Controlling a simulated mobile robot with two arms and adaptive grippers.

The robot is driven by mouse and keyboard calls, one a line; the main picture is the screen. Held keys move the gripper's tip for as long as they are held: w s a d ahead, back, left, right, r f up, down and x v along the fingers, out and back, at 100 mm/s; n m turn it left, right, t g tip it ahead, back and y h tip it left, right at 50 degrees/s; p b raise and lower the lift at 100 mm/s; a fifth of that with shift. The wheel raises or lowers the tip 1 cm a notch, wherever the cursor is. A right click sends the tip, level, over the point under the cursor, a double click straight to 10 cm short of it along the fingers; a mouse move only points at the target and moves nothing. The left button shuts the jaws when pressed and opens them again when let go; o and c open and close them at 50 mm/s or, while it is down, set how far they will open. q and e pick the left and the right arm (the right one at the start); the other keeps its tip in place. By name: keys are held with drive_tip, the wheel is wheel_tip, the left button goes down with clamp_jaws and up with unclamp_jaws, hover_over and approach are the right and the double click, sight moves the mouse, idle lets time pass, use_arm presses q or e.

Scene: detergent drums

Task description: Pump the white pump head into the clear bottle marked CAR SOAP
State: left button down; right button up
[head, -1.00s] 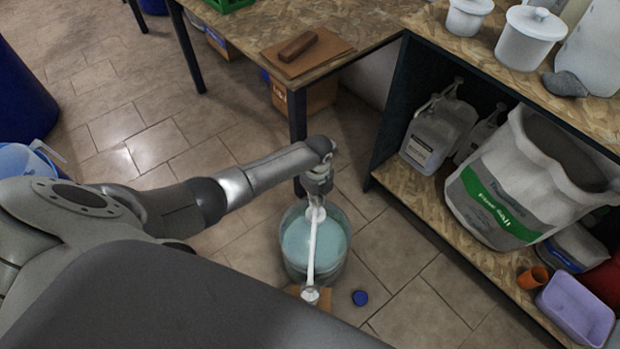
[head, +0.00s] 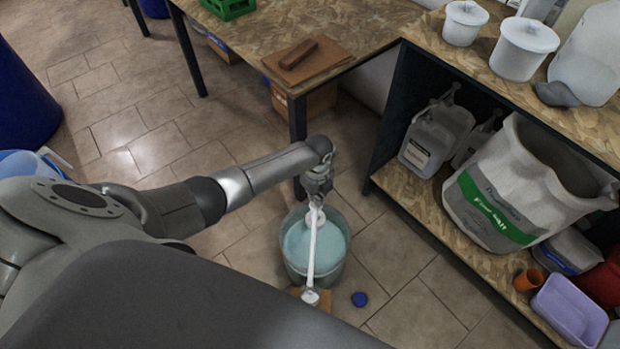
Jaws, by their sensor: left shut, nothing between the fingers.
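The white pump head (head: 315,218) stands on a round clear drum (head: 292,262) of pale blue liquid on the floor. Its long white spout runs toward the bottom of the picture and ends beyond the drum's near rim, above a small brown patch (head: 325,299). My left gripper (head: 317,196) points down, shut and empty, right at the top of the pump head. It seems to touch the head, but the contact is too small to tell. I cannot make out a clear bottle or a CAR SOAP label; the area below the spout's end is partly hidden by my own body. My right gripper is not in view.
A shelf unit (head: 398,189) at the right holds white jugs (head: 435,138) and a large Floor Salt bag (head: 500,195). A table (head: 352,33) stands behind the drum.

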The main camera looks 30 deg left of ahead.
sight(316, 207)
use_arm(q)
drive_tip(key=shift+f+b, duration=2.55)
drive_tip(key=shift+f, duration=0.6)
wheel_tip(316, 207, up, 7)
drive_tip(key=p, duration=0.6)
drive_tip(key=shift+f, duration=0.2)
drive_tip(key=shift+f, duration=0.1)
drive_tip(key=shift+f+b, duration=2.65)
drive_tip(key=shift+f, duration=0.5)
wheel_tip(316, 207, up, 6)
drive_tip(key=p, duration=0.6)
drive_tip(key=shift+r, duration=0.25)
drive_tip(key=shift+f, duration=0.2)
